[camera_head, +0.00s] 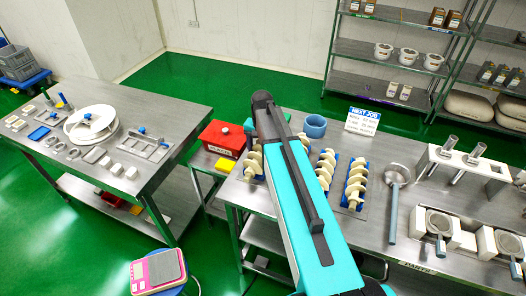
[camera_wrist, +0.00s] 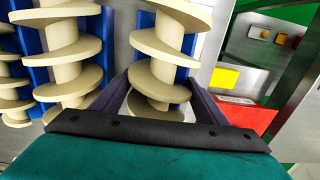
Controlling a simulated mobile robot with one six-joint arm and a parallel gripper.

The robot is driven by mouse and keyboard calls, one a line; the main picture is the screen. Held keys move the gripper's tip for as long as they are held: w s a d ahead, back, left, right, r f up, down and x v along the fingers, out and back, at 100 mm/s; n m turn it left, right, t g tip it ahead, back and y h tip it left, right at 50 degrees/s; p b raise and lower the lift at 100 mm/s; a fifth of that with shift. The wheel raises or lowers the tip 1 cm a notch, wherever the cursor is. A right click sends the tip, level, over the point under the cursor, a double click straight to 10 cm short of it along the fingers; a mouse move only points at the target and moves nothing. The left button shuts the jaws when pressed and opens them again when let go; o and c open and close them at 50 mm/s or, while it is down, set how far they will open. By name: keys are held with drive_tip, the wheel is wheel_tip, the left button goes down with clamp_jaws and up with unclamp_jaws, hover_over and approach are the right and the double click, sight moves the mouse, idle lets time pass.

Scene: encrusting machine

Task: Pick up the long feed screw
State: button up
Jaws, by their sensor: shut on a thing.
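My gripper (camera_wrist: 160,82) is shut on a cream feed screw (camera_wrist: 158,50) in the wrist view, one finger on each side of its flights. Blue holder parts show close behind this screw; I cannot tell whether it is clear of them. In the head view this appears to be the leftmost screw (camera_head: 253,164), partly behind my arm, and my gripper is hidden there. More cream screws in blue holders stand beside it in the wrist view (camera_wrist: 72,55), and to the right in the head view (camera_head: 325,168) (camera_head: 355,184). Which screw is longest is not clear.
A blue ring-shaped container (camera_head: 315,126), a sign (camera_head: 362,121) and a long-handled metal part (camera_head: 393,212) are nearby. A white rack (camera_head: 465,166) stands to the right.

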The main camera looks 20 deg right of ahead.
drive_tip(key=shift+r, duration=0.2)
drive_tip(key=shift+r+b, duration=1.8)
drive_tip(key=shift+r, duration=3.05)
